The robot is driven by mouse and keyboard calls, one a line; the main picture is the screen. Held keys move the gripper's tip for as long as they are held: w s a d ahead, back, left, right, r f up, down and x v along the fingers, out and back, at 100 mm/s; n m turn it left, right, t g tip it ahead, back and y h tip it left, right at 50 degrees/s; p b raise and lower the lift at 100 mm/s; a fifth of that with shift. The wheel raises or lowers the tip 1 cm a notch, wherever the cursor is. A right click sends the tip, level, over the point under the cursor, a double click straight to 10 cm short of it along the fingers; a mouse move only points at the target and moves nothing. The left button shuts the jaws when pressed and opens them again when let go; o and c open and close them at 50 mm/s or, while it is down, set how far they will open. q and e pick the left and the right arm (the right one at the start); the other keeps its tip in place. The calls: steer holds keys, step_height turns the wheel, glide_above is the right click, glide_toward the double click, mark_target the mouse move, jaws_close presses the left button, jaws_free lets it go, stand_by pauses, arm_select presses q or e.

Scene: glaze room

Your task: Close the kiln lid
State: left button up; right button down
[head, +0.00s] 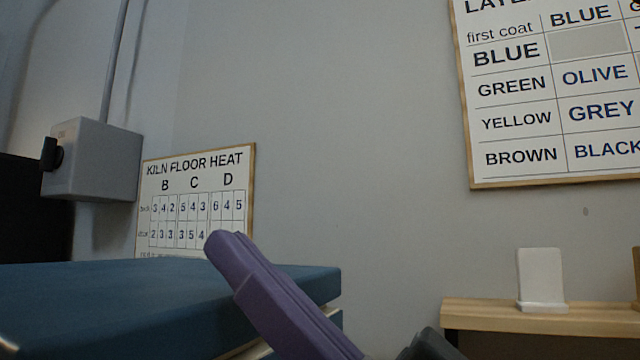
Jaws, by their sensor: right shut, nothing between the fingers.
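The kiln lid (120,300) is the thick blue slab at the lower left, and its top looks about level. A pale band shows under its right edge, with a little blue kiln body (336,319) below. The lower part of the kiln is cut off by the frame, so I cannot tell whether the lid sits fully down. My right gripper (224,246) is purple and comes up from the bottom middle. It is shut and empty, in front of the lid's right part in the picture. I cannot tell whether it touches the lid. My left gripper is not in view.
A grey switch box (105,160) with a black knob is on the wall at left. A kiln floor heat chart (195,200) hangs behind the lid. A glaze colour chart (550,110) hangs upper right. A wooden shelf (580,316) at right holds a white tile (541,278).

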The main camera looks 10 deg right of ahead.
steer(key=f+n, duration=0.1)
steer(key=f+n+g+y+b, duration=0.1)
steer(key=shift+s+a+f+n+g+y+b, duration=0.15)
steer(key=shift+s+n+g+y+b, duration=0.05)
steer(key=shift+n+g+y+b, duration=0.1)
stand_by(0.3)
